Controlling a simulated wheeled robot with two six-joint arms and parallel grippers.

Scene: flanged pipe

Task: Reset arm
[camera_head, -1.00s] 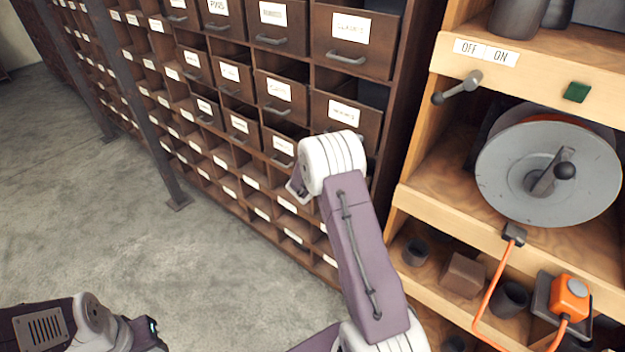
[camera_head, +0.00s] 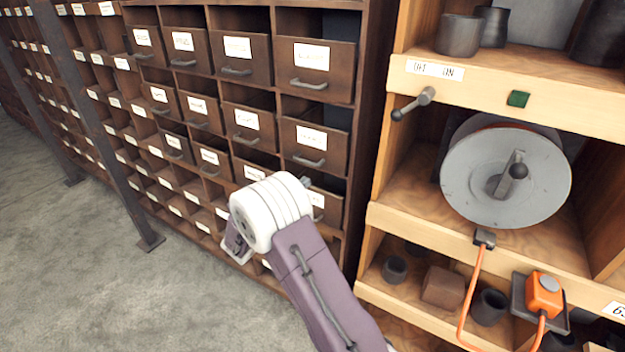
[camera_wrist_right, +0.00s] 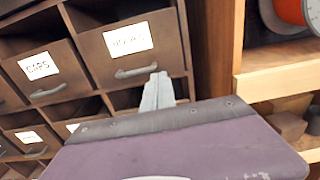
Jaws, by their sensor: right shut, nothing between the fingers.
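My right arm comes in from the bottom of the head view, with a purple link and a white round joint in front of the drawer cabinet (camera_head: 365,130). In the right wrist view my right gripper (camera_wrist_right: 160,92) shows as two thin grey fingers pressed together, with nothing between them. The fingers point toward a drawer (camera_wrist_right: 128,50) with a white label and a grey handle, and overlap its lower edge in the picture. I cannot tell whether they touch it. In the head view the white joint hides most of the gripper. My left gripper is out of view.
A wooden shelf unit (camera_head: 570,95) stands to the right, with a lever (camera_head: 413,103), a green button (camera_head: 518,98), a grey disc (camera_head: 470,185) with a crank, and an orange box (camera_head: 543,293) on a cable. Grey floor (camera_head: 70,270) at left is clear.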

